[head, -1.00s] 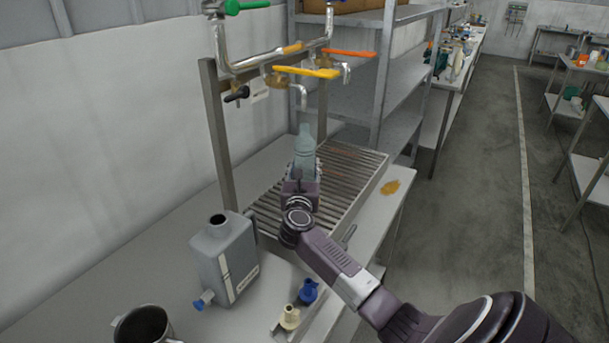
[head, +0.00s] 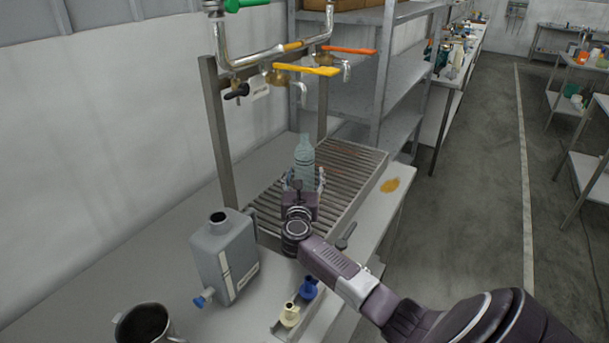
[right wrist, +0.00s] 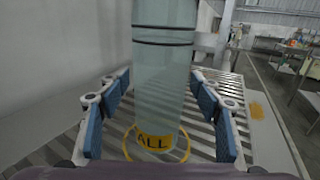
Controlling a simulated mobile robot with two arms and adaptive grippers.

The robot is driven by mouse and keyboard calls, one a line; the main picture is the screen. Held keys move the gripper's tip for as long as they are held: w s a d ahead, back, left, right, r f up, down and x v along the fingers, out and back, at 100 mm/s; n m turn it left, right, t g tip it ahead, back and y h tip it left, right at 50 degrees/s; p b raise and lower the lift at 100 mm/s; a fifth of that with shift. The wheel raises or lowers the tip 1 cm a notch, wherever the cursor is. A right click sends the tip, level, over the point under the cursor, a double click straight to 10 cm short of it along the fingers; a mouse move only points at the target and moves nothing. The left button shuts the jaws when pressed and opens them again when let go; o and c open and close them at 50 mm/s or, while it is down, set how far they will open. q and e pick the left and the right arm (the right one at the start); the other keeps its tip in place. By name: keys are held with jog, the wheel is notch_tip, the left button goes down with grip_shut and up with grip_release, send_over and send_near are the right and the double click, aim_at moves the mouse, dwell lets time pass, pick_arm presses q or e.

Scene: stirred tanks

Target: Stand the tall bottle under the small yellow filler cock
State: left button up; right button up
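The tall bottle (head: 305,158) is clear, pale blue-green and upright on the slatted drain grate. In the right wrist view the bottle (right wrist: 162,75) has dark bands, and its base is within a yellow ring (right wrist: 128,147) by a yellow "ALL" label. The yellow-handled filler cock (head: 306,71) has its spout above the bottle, with a gap between. My right gripper (head: 305,182) is open, its blue-padded fingers (right wrist: 160,112) spread on both sides of the bottle. My left gripper is not in view.
A grey canister (head: 225,260), a metal pot (head: 143,325) and blue and cream fittings (head: 289,314) stand on the near bench. Orange-handled (head: 350,52) and green-handled (head: 245,5) valves are on the pipework above. Shelving (head: 400,70) stands behind the grate (head: 355,165).

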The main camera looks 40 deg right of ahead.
jog(key=shift+r, duration=0.1)
jog(key=shift+a, duration=0.1)
jog(key=b+v, duration=0.1)
jog(key=v, duration=1)
jog(key=shift+s+a, duration=0.25)
jog(key=shift+s, duration=0.15)
dwell(0.8)
